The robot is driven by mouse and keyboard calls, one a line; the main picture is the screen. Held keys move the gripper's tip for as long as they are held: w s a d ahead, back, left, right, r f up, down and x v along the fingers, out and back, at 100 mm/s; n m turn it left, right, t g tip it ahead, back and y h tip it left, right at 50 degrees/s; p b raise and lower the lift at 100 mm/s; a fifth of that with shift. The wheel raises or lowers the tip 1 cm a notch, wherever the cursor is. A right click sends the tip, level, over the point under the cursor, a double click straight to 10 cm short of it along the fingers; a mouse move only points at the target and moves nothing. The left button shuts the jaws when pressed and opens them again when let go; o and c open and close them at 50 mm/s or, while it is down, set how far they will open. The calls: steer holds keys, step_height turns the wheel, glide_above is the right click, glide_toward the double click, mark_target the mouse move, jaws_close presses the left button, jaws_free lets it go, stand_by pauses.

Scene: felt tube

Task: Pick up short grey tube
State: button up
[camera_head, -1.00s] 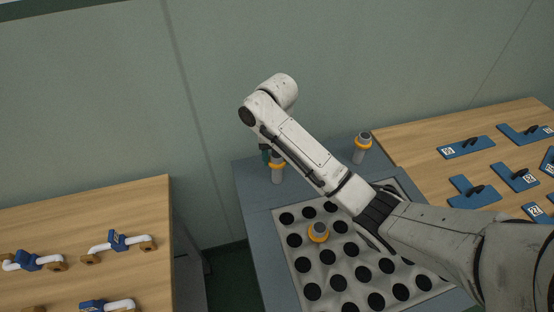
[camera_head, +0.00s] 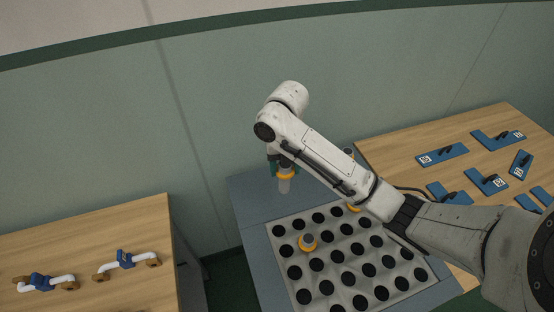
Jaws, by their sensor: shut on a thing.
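A short grey tube (camera_head: 285,187) with an orange collar is upright at the back of the blue-grey table (camera_head: 250,200). My gripper (camera_head: 283,170) points down from the arm's end and is shut on the tube at its collar. The fingertips are small and partly hidden. I cannot tell whether the tube's bottom touches the table. A similar orange-collared tube (camera_head: 349,152) shows partly behind my arm at the back right.
A pale board (camera_head: 284,224) with rows of black holes lies on the table. Two orange-collared pieces (camera_head: 308,243) (camera_head: 353,208) sit in it, the right one partly covered by my arm. Wooden tables with blue parts stand left (camera_head: 90,222) and right (camera_head: 400,155).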

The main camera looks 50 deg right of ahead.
steer(key=s+r, duration=0.7)
steer(key=r, duration=0.2)
steer(key=shift+s+a+r, duration=0.15)
steer(key=shift+a+r, duration=0.05)
steer(key=shift+a, duration=0.15)
stand_by(0.3)
